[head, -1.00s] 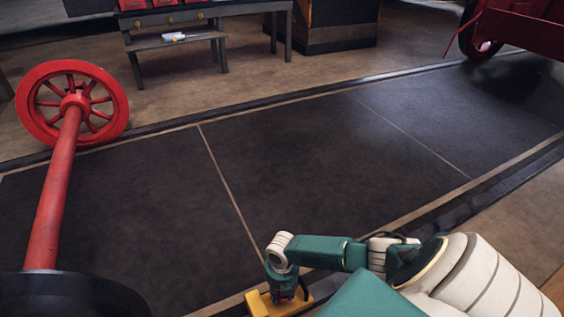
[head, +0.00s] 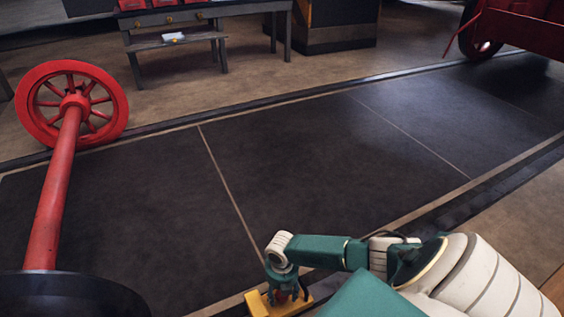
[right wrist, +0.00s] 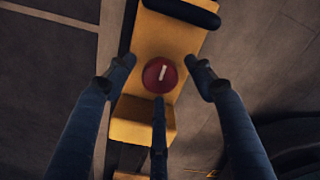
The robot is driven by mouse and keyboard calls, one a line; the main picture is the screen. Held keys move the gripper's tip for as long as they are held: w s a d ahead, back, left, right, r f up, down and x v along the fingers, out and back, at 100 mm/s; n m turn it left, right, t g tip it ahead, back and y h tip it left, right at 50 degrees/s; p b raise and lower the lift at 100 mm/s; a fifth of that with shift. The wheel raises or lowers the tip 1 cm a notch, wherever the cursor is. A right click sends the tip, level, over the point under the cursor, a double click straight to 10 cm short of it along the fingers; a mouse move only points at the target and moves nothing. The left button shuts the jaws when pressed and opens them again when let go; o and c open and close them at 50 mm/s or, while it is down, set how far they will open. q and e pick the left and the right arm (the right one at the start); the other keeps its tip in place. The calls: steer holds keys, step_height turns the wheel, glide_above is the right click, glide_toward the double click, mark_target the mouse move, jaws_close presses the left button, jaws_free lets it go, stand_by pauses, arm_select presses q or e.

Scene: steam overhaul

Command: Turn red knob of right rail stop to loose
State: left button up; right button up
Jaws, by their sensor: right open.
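The yellow right rail stop (head: 257,303) sits on the rail at the bottom of the head view, partly covered by my right gripper (head: 285,294). In the right wrist view its yellow body (right wrist: 165,35) runs up the middle. The red knob (right wrist: 160,75) is round, with a white mark that stands nearly upright, tilted slightly right at the top. My right gripper (right wrist: 160,78) is open, its fingers spread left, right and below the knob. I cannot tell whether the lower finger touches it. My left gripper is not in view.
A red spoked wheel (head: 72,104) on a red axle (head: 54,195) lies at the left. A grey bench (head: 174,41) stands at the back, and a red vehicle (head: 520,28) is at the far right. The dark floor between the rails is clear.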

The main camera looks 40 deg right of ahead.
step_height(320, 180, up, 12)
stand_by(0.4)
steer(key=shift+f, duration=0.15)
stand_by(0.3)
